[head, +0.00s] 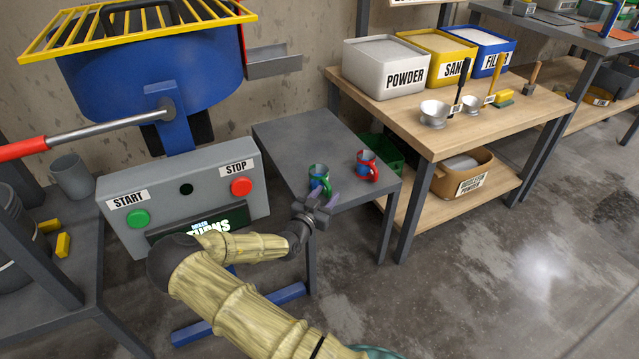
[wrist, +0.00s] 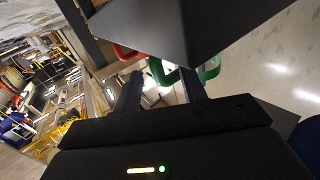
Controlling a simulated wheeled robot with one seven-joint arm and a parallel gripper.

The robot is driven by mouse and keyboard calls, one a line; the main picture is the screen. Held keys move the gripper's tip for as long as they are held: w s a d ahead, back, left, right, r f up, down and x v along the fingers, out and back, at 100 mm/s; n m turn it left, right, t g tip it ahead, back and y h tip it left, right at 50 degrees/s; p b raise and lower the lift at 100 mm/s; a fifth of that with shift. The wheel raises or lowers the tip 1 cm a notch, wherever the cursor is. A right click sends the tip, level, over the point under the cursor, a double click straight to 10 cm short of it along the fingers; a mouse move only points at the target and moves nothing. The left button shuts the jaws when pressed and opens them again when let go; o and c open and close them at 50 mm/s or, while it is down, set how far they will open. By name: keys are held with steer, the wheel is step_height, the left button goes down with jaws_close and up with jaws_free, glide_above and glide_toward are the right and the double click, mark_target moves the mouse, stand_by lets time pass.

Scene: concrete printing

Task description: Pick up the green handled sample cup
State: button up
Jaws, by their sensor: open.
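The green-handled sample cup (head: 319,178) stands near the front edge of a small grey table in the head view. Its green handle (wrist: 209,70) shows in the wrist view beyond the right finger. My gripper (head: 322,196) is open, just in front of the cup and close to it. In the wrist view the two fingers of my gripper (wrist: 159,84) are spread, with part of the cup seen between and beyond them. I cannot tell whether a finger touches the cup. A red-handled cup (head: 367,167) stands to the right; its red handle (wrist: 124,53) shows in the wrist view.
The grey table (head: 285,133) is clear behind the cups. A mixer control box (head: 185,190) with START and STOP buttons stands close on the left. A wooden bench (head: 465,125) with powder, sand and filler bins is on the right. A green crate (head: 388,150) sits behind the table.

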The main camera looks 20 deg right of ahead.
steer(key=shift+c, duration=0.4)
jaws_close()
steer(key=shift+r, duration=0.2)
steer(key=shift+r+p, duration=0.25)
steer(key=shift+p, duration=0.05)
step_height(320, 180, up, 3)
steer(key=shift+a+r+p, duration=0.1)
steer(key=shift+r+p, duration=0.05)
steer(key=shift+p, duration=0.8)
steer(key=p+v, duration=0.3)
steer(key=v, duration=1.4)
steer(key=shift+s+a+f+p, duration=0.25)
steer(key=shift+a+f+p, duration=0.05)
